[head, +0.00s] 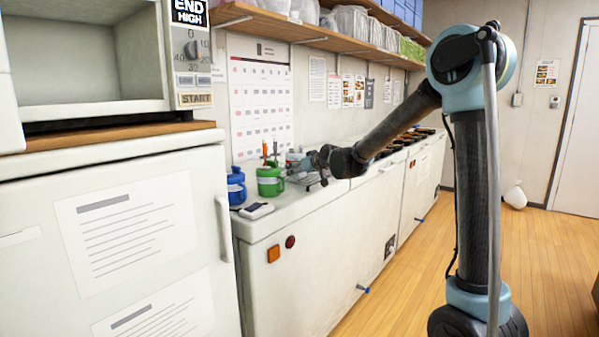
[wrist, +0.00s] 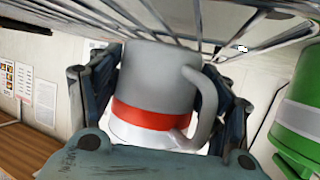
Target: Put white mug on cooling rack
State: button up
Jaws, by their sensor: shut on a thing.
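The white mug (wrist: 155,75) fills the middle of the wrist view, shaded grey, with a red band and its handle on the right. My gripper (wrist: 162,92) has its dark fingers on both sides of the mug and is shut on it. The wires of the cooling rack (wrist: 265,32) cross the top of the wrist view, close to the mug. Whether mug and rack touch cannot be told.
A blue container (head: 236,187) and a small dark-topped white item (head: 257,211) are near the counter's left end. Dark trays (head: 400,146) line the counter farther back.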

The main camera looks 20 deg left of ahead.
jog(key=o, duration=1.5)
jog(key=v, duration=1.2)
jog(key=shift+r, duration=0.1)
